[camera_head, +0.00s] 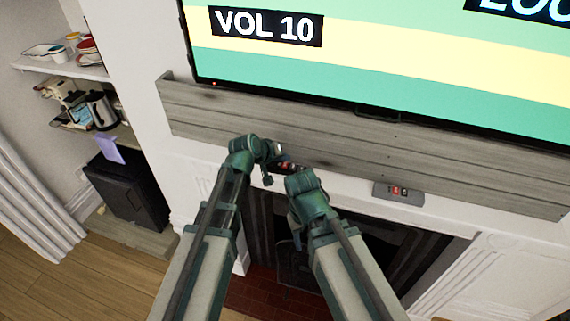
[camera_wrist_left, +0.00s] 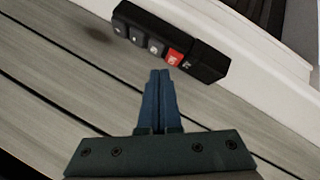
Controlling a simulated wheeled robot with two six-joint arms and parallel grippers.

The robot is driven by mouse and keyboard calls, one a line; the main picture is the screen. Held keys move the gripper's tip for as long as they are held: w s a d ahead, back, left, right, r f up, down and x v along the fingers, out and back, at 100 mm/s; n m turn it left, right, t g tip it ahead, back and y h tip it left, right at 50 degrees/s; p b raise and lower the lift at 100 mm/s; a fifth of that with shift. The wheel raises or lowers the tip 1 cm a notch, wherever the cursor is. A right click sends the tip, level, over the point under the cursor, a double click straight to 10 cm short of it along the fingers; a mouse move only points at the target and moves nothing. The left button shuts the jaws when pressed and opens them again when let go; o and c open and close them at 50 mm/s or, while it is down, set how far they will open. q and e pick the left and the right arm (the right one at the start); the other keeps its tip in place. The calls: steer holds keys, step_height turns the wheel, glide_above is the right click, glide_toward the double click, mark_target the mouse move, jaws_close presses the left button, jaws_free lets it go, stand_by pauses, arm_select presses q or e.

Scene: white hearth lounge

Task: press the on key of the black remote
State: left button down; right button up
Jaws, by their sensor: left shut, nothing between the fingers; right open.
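The black remote (camera_wrist_left: 209,63) lies at the border of grey wood and white surface in the left wrist view. It has a row of dark grey keys and one red key (camera_wrist_left: 175,57); the key markings are too small to read. In the head view the remote (camera_head: 288,166) is partly hidden between my two arms. My left gripper (camera_head: 279,151) is shut and empty. In the left wrist view its blue fingertips (camera_wrist_left: 160,73) point at the remote, close beside the red key; whether they touch it I cannot tell. My right gripper (camera_head: 301,184) is just below, its fingers mostly hidden.
A grey device (camera_head: 383,190) with red keys is to the right, under the wooden mantel (camera_head: 440,165). A screen (camera_head: 380,60) showing "VOL 10" is above. A fireplace opening (camera_head: 400,260) lies below. Shelves with dishes (camera_head: 88,50) and a black cabinet (camera_head: 130,190) stand left.

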mark_target(283, 167)
arm_select(q)
steer(key=shift+r, duration=0.15)
step_height(283, 167, up, 5)
steer(key=p, duration=0.5)
stand_by(0.6)
steer(key=s+a+f+m+g+y+b, duration=0.2)
steer(key=s+f+b, duration=0.5)
steer(key=s+f, duration=0.4)
steer(key=s+a+f+m+g+y+b, duration=0.3)
steer(key=s+f+b, duration=0.5)
steer(key=s+f, duration=0.3)
steer(key=s+g+y, duration=0.1)
steer(key=s+g, duration=0.1)
steer(key=s, duration=0.1)
steer(key=shift+s+a+m+g+y, duration=0.3)
steer(key=shift+s+g+y, duration=0.05)
steer(key=shift+g+y, duration=0.05)
